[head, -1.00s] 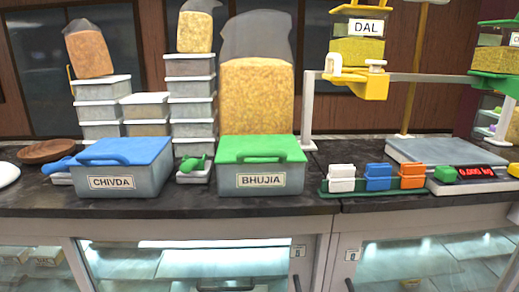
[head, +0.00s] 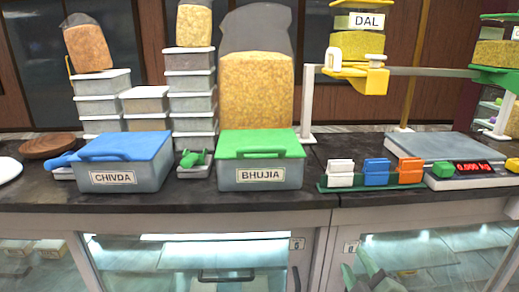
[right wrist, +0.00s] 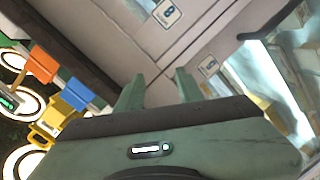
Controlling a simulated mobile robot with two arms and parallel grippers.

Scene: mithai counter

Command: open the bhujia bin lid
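The bhujia bin (head: 232,176) is a grey box with a BHUJIA label on its front, standing on the dark counter. Its green lid (head: 260,138) with a raised green handle (head: 258,153) lies shut on top. My right gripper (head: 359,262) shows at the bottom right of the head view, low in front of the cabinet and well apart from the bin. In the right wrist view, the right gripper (right wrist: 158,92) has its two fingers apart with nothing between them. My left gripper is not in view.
The chivda bin (head: 150,177) with a blue lid stands to the left; a small tray with a green scoop (head: 192,159) sits between the bins. A green rack (head: 372,186) holds white, blue and orange blocks to the right, beside a scale (head: 470,180). The counter's front strip is clear.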

